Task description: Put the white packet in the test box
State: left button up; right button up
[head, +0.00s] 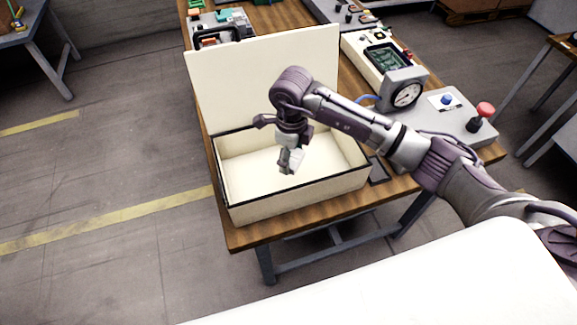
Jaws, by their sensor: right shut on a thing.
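The test box (300,198) is a cream open box with dark rims, on the wooden table. Its tall cream lid stands raised at the back. My right gripper (288,152) points down over the inside of the box and is shut on a small whitish thing, seemingly the white packet (291,162). The packet looks held above the box floor, but I cannot tell the exact gap. The gripper's fingers are small and partly blend with the packet. My left gripper is not in view.
A pressure gauge (406,94) and a grey panel with a red knob (485,109) and blue button stand right of the box. A device with a green circuit board (386,57) sits behind. The box floor looks otherwise empty.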

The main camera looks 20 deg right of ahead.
aim_at(291, 178)
notch_tip(291, 178, down, 3)
jog(key=shift+r, duration=0.15)
notch_tip(291, 178, down, 4)
jog(key=shift+p, duration=0.7)
jog(key=shift+f, duration=0.25)
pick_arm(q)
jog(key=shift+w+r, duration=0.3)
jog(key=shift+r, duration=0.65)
pick_arm(e)
jog(key=shift+f, duration=0.2)
jog(key=o, duration=1.2)
jog(key=shift+r, duration=0.1)
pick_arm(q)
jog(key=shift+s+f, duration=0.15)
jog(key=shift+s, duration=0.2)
pick_arm(e)
jog(key=shift+o, duration=0.2)
jog(key=shift+r, duration=0.1)
